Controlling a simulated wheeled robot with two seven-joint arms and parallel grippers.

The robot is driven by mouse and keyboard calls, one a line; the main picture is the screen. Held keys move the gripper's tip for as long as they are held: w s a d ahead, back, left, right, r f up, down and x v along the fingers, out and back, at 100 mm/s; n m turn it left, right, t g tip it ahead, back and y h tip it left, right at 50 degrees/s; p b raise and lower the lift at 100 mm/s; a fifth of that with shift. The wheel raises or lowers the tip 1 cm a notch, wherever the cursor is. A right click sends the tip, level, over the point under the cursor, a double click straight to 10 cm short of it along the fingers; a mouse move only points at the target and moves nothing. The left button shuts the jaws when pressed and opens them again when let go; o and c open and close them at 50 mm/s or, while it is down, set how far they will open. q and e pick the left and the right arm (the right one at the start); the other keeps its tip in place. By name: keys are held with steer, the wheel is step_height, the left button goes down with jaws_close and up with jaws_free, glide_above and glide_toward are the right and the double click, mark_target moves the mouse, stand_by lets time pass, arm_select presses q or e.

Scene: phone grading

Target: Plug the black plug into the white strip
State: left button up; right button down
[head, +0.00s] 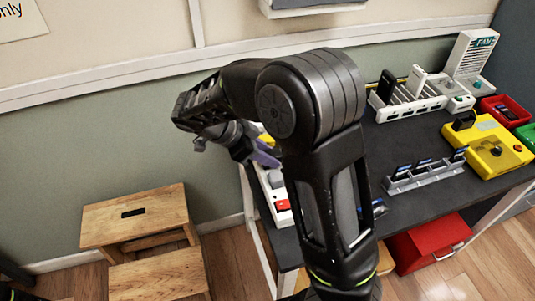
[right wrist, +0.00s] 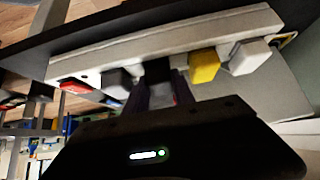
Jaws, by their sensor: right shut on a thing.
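The white strip (right wrist: 130,52) crosses the upper part of the right wrist view. It carries a red switch (right wrist: 78,86), a dark grey plug (right wrist: 116,82), a yellow plug (right wrist: 204,67) and a white plug (right wrist: 250,57). My right gripper (right wrist: 162,92) is shut on the black plug (right wrist: 158,72), between the grey and yellow plugs. The black plug is against the strip; I cannot tell how deep it sits. In the head view the strip (head: 284,217) is at the table's left end, mostly hidden by my right arm. My left gripper is not in view.
On the dark table (head: 400,146) stand a grey rack (head: 425,178), a yellow device (head: 490,150), a white rack (head: 405,108) and red (head: 505,106) and green bins. A wooden step stool (head: 135,212) stands left of the table. A red drawer box (head: 432,243) is below its front edge.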

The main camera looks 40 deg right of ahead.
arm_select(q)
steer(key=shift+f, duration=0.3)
arm_select(e)
steer(key=shift+f, duration=0.35)
steer(key=shift+a, duration=0.1)
steer(key=c, duration=1)
jaws_free()
steer(key=shift+s+f, duration=0.1)
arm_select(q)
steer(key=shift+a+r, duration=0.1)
arm_select(e)
steer(key=shift+o, duration=0.2)
